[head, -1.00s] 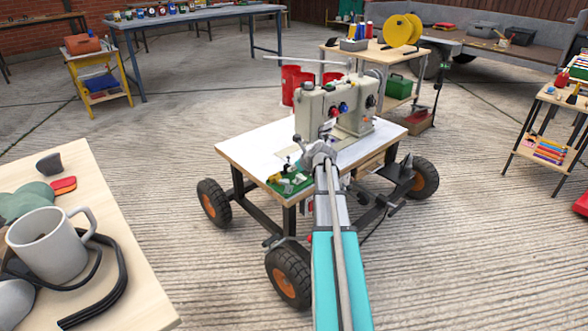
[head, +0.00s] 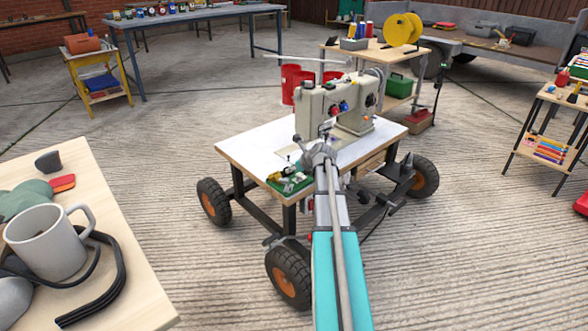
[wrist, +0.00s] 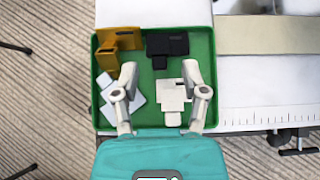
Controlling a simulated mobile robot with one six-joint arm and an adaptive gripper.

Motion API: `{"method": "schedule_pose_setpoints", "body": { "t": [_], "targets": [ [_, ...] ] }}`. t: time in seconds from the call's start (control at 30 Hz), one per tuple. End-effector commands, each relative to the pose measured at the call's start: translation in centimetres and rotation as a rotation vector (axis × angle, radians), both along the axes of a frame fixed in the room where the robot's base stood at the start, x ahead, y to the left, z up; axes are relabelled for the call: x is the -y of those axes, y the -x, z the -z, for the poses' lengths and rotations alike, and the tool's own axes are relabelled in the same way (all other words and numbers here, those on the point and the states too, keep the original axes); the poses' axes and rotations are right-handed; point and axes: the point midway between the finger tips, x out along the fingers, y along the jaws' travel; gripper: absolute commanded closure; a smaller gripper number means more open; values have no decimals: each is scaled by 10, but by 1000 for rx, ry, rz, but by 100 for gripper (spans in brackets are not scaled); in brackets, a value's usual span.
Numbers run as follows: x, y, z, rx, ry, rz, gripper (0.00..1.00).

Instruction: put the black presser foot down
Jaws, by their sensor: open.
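The black presser foot (wrist: 167,45) lies in the green tray (wrist: 205,95), near its far edge in the wrist view. My gripper (wrist: 159,70) is open over the tray, its fingers apart and empty. The presser foot shows just beyond the gap between the fingertips. An ochre piece (wrist: 120,40) lies to its left and white pieces (wrist: 172,98) lie nearer. In the head view the tray (head: 290,184) sits at the front corner of the sewing table (head: 250,145); the black foot is too small to make out there.
A grey sewing machine (head: 338,103) stands on the wheeled table behind my arm. Bare white tabletop lies left of the machine. A nearer wooden table (head: 130,270) at left holds a grey mug (head: 45,242). A ruler strip (wrist: 270,115) shows right of the tray.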

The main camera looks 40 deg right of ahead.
Motion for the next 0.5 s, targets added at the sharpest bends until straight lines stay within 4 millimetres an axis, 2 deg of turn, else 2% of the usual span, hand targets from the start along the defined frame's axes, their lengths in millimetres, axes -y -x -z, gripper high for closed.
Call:
{"method": "schedule_pose_setpoints", "body": {
  "t": [0.37, 0.5],
  "targets": [
    [0, 0, -15, 0, 0, 0, 43],
    [0, 12, -25, 0, -1, 2, 43]
  ]
}}
